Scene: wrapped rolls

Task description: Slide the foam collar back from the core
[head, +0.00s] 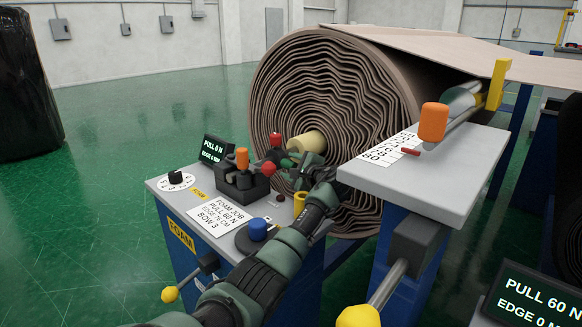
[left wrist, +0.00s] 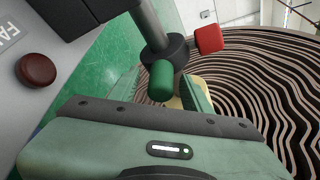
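The pale yellow foam collar (head: 309,142) sits at the middle of the end face of a large brown roll (head: 330,85), where the core is; the core itself is hidden. My left gripper (head: 303,172) is in front of the roll face, just below the collar. In the left wrist view its green fingers (left wrist: 163,97) stand apart. My right gripper is not in view.
A grey console (head: 165,186) with a job card (head: 218,214), a blue knob (head: 258,229) and a lever block (head: 241,183) stands left of my arm. Red knobs (head: 275,139) are close to the gripper. A scaled table (head: 440,170) with an orange-ended bar (head: 433,121) is at right.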

